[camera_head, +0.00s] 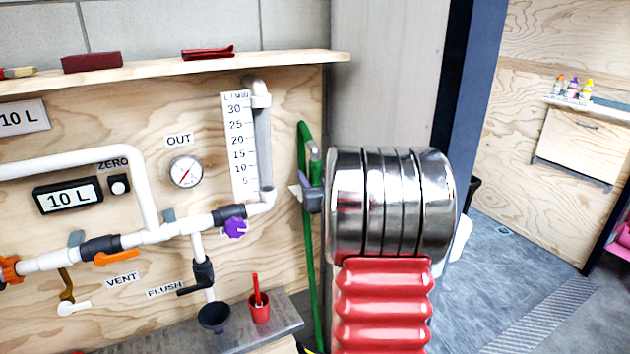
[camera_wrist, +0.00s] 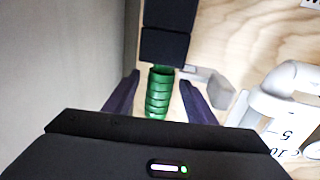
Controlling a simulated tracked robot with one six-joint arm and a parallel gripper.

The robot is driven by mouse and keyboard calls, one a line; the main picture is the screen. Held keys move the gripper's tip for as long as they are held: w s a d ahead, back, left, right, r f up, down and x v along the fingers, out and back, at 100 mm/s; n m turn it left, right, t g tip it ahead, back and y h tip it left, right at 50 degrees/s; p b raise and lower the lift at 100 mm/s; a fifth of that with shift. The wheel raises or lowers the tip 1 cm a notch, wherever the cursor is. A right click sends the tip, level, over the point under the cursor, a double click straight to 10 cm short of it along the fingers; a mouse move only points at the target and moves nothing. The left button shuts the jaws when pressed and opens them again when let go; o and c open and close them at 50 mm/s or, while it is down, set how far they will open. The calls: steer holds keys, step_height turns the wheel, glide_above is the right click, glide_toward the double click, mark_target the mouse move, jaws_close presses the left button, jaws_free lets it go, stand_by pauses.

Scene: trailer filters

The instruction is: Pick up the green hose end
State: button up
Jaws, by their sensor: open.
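The green hose (camera_head: 308,240) hangs down the wooden wall panel in the head view and bends over at its top. Its ribbed green end (camera_wrist: 158,95) shows in the middle of the wrist view, with black sections (camera_wrist: 165,30) adjoining it. My gripper (camera_wrist: 160,100) is open, with a dark purplish finger on each side of the green end. I cannot tell whether either finger touches it. In the head view my gripper (camera_head: 313,190) is mostly hidden behind my arm's metal and red sections, beside the hose.
A pale wall bracket (camera_wrist: 210,75) is close to the hose. A white pipe elbow (camera_wrist: 285,85) and the scale strip (camera_head: 240,145) are nearby. A purple valve knob (camera_head: 235,228), a gauge (camera_head: 186,172) and a red cup (camera_head: 259,307) are to the left. Open floor lies to the right.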

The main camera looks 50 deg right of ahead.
mark_target(315, 160)
steer(key=shift+c, duration=0.4)
steer(key=c, duration=1.2)
steer(key=shift+o, duration=0.2)
steer(key=shift+r, duration=0.1)
step_height(315, 160, up, 10)
steer(key=shift+f, duration=0.1)
